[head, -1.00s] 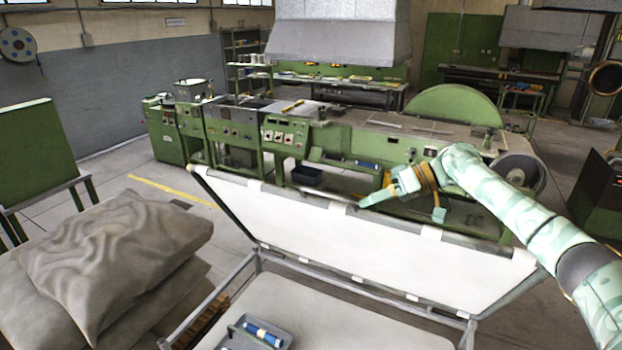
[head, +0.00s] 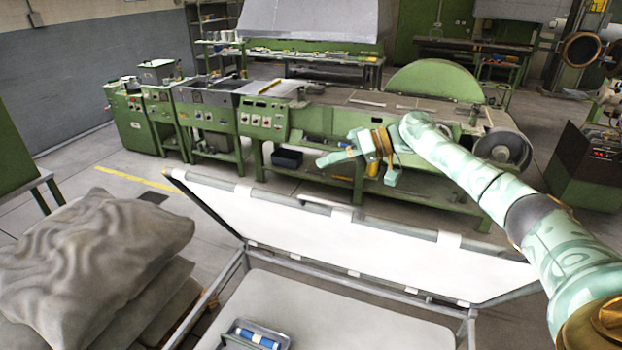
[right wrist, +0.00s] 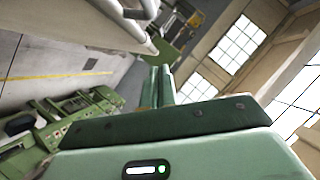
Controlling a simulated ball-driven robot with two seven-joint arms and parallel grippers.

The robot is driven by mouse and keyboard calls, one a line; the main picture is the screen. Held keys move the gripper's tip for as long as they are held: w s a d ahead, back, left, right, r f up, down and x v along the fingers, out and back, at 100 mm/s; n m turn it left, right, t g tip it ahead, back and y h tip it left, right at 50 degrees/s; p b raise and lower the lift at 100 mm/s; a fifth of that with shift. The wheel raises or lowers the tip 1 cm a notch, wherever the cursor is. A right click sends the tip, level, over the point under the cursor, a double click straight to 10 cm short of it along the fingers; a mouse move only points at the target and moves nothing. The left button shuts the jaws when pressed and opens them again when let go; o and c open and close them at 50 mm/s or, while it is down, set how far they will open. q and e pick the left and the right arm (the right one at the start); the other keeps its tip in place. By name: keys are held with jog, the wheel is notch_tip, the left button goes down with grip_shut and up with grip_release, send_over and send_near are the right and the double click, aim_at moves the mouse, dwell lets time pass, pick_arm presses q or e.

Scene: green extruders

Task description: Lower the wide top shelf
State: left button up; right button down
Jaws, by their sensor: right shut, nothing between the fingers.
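The wide top shelf (head: 330,237) is a white panel with a grey frame, tilted up from its hinged lower edge on a grey metal cart. A small light bar (head: 325,204), perhaps a handle, sits on its raised edge. My right gripper (head: 322,162) is shut and empty. In the head view it appears above that raised edge, with a visible gap, its fingers pointing left. In the right wrist view its two fingers (right wrist: 157,85) lie side by side, and a pale rail (right wrist: 128,25) passes at the upper left. My left gripper is not in view.
The cart's lower surface (head: 320,318) holds a grey bin (head: 232,335) with blue items. Grey sacks (head: 105,250) are piled at the left. A long green machine (head: 300,125) stands behind the shelf. Open floor lies between machine and cart.

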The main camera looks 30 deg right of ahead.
jog(key=a+f+p, duration=0.1)
jog(key=a+f, duration=0.1)
jog(key=a, duration=0.1)
jog(key=a+f+p, duration=0.1)
jog(key=shift+w+a+f+p, duration=0.25)
jog(key=shift+w+f+p, duration=0.05)
jog(key=shift+w+f, duration=0.1)
jog(key=shift+s+f, duration=0.2)
jog(key=shift+s, duration=0.15)
jog(key=shift+a+f, duration=0.1)
jog(key=shift+f, duration=0.15)
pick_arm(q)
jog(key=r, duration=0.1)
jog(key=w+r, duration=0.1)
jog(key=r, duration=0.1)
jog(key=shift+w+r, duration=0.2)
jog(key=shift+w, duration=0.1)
